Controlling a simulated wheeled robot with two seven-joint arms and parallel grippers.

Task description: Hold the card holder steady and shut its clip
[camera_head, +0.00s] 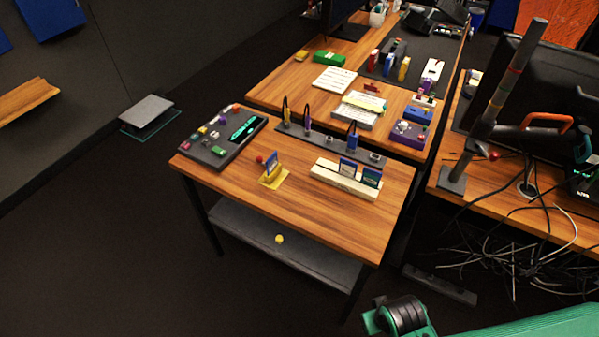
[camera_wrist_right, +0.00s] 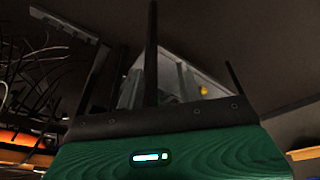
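A small yellow holder (camera_head: 273,180) stands near the middle of the front wooden table in the head view, with a blue card upright in it. A cream-white rack (camera_head: 345,180) to its right holds upright blue cards. I cannot tell which one is the card holder with the clip, and no clip can be made out. My right arm shows at the bottom right of the head view, well short of the table; its gripper tips are not visible there. The right wrist view shows dark upright bars above my green wrist, with nothing clearly held. My left gripper is out of view.
A dark panel (camera_head: 221,137) with several coloured controls lies on the table's left. A dark strip (camera_head: 325,144) with upright tools runs behind the holders. A grey shelf (camera_head: 285,252) with a yellow knob is below. A cabled desk (camera_head: 520,205) stands right. The table's front is clear.

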